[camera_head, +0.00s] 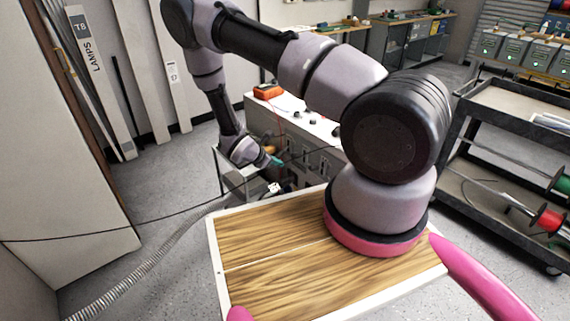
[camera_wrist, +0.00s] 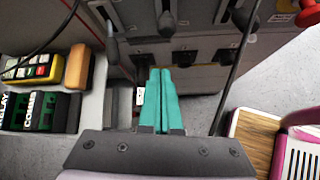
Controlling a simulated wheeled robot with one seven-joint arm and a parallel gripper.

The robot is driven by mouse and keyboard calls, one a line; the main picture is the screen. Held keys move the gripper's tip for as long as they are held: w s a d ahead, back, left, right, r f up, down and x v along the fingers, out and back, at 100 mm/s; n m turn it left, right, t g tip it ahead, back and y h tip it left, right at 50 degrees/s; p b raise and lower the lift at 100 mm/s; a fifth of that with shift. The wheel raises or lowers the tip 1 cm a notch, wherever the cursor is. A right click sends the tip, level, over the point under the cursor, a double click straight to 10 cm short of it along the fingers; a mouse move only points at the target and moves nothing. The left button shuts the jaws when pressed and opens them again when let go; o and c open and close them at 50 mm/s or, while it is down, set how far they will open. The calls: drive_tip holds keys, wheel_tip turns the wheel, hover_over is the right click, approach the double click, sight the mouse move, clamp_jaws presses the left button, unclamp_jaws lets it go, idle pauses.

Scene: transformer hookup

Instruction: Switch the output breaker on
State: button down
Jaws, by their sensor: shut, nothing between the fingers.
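My gripper (camera_head: 275,161) is low at the front of a grey cabinet (camera_head: 322,146) with a white top. In the wrist view its teal fingers (camera_wrist: 162,98) are shut together and empty. They point at the lower part of the grey panel. Dark lever handles (camera_wrist: 167,22) stand out from the panel, with another at the left (camera_wrist: 112,50) and one at the right (camera_wrist: 244,16). Dark sockets (camera_wrist: 185,57) sit in a row below them. I cannot tell which lever is the output breaker or its position. The fingertips appear close to the panel; contact is unclear.
An orange meter (camera_head: 267,91) sits on the cabinet. My wooden deck is in front. A black cart (camera_head: 500,105) stands right.

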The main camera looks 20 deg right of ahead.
drive_tip(key=v, duration=0.5)
drive_tip(key=shift+d+r, duration=0.2)
drive_tip(key=s+d+r+m+g+y, duration=0.15)
drive_tip(key=r+m, duration=0.55)
drive_tip(key=r, duration=0.8)
drive_tip(key=s+d+r+m+g+y, duration=0.15)
drive_tip(key=r+m, duration=0.55)
drive_tip(key=r, duration=0.8)
drive_tip(key=s+a+r+m+t+y, duration=0.2)
drive_tip(key=s+r+m+t+y, duration=0.4)
drive_tip(key=s+r, duration=1.4)
wheel_tip(320, 180, up, 3)
drive_tip(key=m+y, duration=0.1)
drive_tip(key=m, duration=0.3)
drive_tip(key=shift+s+a+f+y, duration=0.2)
drive_tip(key=shift+s+a+y, duration=0.1)
drive_tip(key=shift+y, duration=0.1)
